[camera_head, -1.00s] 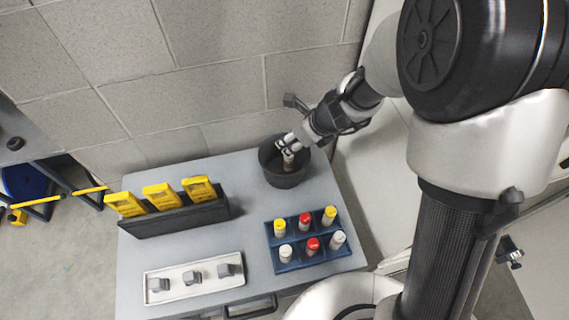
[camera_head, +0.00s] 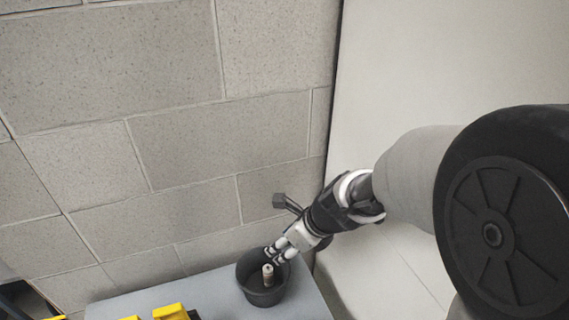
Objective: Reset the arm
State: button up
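My gripper (camera_head: 276,254) is at the rim of a round black bin (camera_head: 249,291) on the grey table top, reaching in from the upper right. Its light fingertips are a little apart and it appears open and empty. A small light-coloured vial with a brownish side (camera_head: 267,275) stands inside the bin, just below the fingertips. My arm stretches from the right side of the picture down to the bin.
The grey table top (camera_head: 213,287) shows along the bottom edge. Tops of yellow pieces (camera_head: 170,312) show at lower left. A block wall (camera_head: 150,120) stands close behind the bin, and a pale panel (camera_head: 420,70) is on the right.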

jog(key=s+d+r+n+h, duration=0.1)
jog(key=s+d+r+n, duration=0.2)
jog(key=s+d+n, duration=0.3)
jog(key=s+d+r+n+t+h+b, duration=0.1)
jog(key=s+d+r+n, duration=0.3)
jog(key=n, duration=0.6)
jog(key=s+d+r+n+h, duration=0.3)
jog(key=s+d+r+n, duration=0.1)
jog(key=s+d+n, duration=0.4)
jog(key=s, duration=0.2)
jog(key=shift+s, duration=0.3)
jog(key=shift+f, duration=0.1)
